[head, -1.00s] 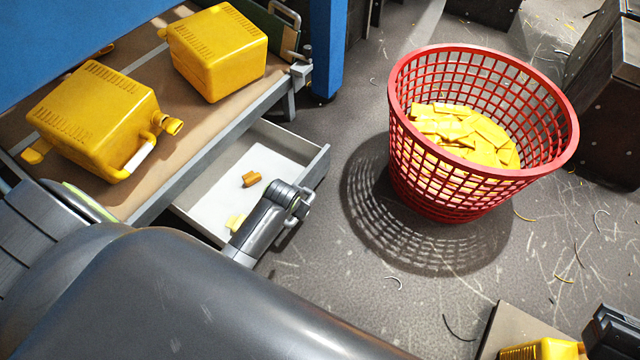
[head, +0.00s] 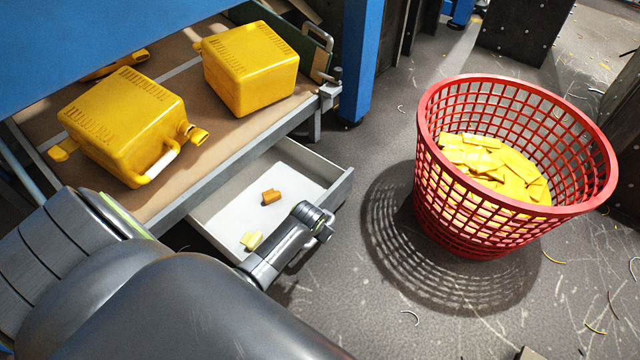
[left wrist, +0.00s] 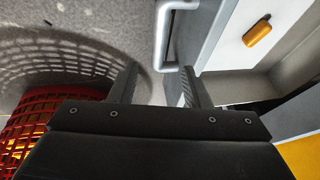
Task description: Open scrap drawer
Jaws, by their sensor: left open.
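The scrap drawer (head: 222,216) is pulled out from under the bench, with its white floor showing. An orange scrap piece (head: 270,197) and a pale yellow piece (head: 251,240) lie in it. My left gripper (head: 318,222) is at the drawer's front, its fingers mostly hidden in the head view. In the left wrist view its two fingers (left wrist: 158,85) are apart, with the drawer's metal handle (left wrist: 161,40) just beyond and between their tips. I cannot tell whether they touch it. The orange piece also shows in the left wrist view (left wrist: 257,30). My right gripper is out of view.
A red basket (head: 470,240) with yellow scraps (head: 490,160) stands on the floor right of the drawer. Two yellow jerry cans (head: 120,125) (head: 250,70) sit on the bench. A blue post (head: 360,60) stands behind the drawer. Floor between drawer and basket is clear.

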